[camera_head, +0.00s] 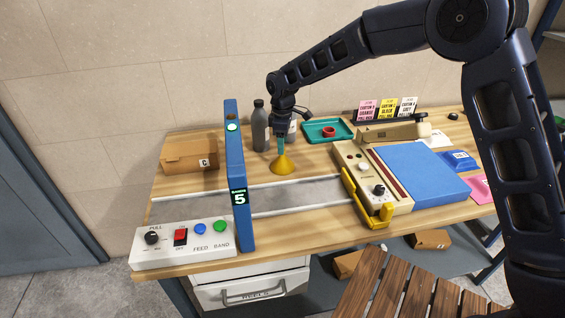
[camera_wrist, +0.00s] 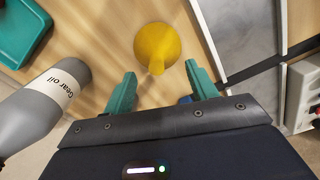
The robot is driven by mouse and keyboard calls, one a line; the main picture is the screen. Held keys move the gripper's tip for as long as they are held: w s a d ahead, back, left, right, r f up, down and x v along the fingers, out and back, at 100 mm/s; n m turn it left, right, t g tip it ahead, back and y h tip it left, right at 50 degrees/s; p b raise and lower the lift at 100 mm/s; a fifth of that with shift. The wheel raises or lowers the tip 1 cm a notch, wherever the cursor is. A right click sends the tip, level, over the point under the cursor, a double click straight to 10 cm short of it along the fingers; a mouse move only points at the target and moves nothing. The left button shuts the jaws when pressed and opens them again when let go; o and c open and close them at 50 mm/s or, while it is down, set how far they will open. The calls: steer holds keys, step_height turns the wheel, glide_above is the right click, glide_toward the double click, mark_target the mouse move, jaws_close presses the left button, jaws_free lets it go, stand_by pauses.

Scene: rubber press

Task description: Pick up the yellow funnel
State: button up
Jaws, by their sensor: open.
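The yellow funnel (camera_head: 284,165) stands on the wooden table behind the grey strip, wide end down and spout up. In the wrist view the funnel (camera_wrist: 157,46) lies ahead of my gripper, its spout pointing toward the space between the fingers. My gripper (camera_wrist: 160,88) has two teal fingers spread apart with nothing between them. In the head view my gripper (camera_head: 281,145) is just above the funnel's spout and covers part of it.
A grey gear oil bottle (camera_head: 260,128) stands close to the left of my gripper; it also shows in the wrist view (camera_wrist: 45,105). A teal tray (camera_head: 318,138) holding a red ring is to the right. A blue post (camera_head: 238,180) and a cardboard box (camera_head: 188,155) are left.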

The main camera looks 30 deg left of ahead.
mark_target(282, 159)
steer(key=f, duration=0.5)
steer(key=shift+w+a, duration=0.2)
steer(key=c, duration=1.1)
steer(key=shift+o, duration=0.2)
